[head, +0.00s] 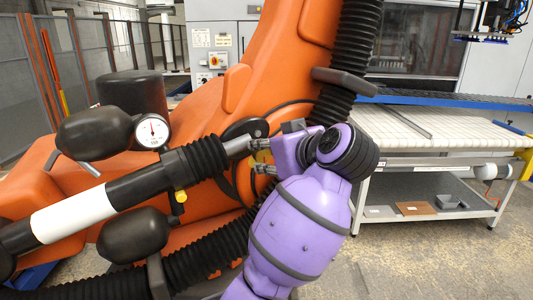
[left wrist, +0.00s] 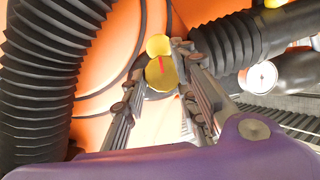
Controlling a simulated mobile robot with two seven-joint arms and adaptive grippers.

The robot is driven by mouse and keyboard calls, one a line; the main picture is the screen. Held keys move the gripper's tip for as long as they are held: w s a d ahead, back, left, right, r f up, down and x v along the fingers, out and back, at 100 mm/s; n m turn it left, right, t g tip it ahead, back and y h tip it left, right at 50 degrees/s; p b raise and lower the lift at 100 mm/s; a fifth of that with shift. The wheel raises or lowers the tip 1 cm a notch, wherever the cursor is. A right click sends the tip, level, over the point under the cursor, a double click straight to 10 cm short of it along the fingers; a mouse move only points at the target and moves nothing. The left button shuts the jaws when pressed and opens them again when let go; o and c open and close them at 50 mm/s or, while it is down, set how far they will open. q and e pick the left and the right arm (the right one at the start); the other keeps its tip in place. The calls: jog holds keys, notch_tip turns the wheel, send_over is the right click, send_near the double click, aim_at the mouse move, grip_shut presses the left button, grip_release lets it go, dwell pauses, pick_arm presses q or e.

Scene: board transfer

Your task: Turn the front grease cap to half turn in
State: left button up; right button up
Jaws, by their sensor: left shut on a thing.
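A yellow grease cap (left wrist: 162,74) with a red mark on its face sits on the orange robot arm, between the fingers of my left gripper in the left wrist view. A second yellow round piece (left wrist: 158,45) shows just beyond it. In the head view, only a little of the yellow (head: 262,157) shows between the fingers. My left gripper (head: 258,156) reaches in from the right side of the arm and is shut on the cap. The fingers hide part of the cap's sides. My right gripper is not in view.
The large orange arm (head: 285,60) fills the middle. A black ribbed hose (head: 352,50) runs close above my wrist. A black and white cylinder (head: 75,217) and a round gauge (head: 152,132) stand left of the gripper. A white-topped table (head: 440,130) is at the right.

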pick_arm(q)
jog(key=shift+d+r+m, duration=0.2)
jog(key=shift+r+m, duration=0.1)
jog(key=o, duration=1)
jog(key=shift+w, duration=0.1)
jog(key=shift+d+f, duration=0.1)
jog(key=shift+f, duration=0.2)
jog(key=v, duration=0.7)
jog(key=shift+s, duration=0.2)
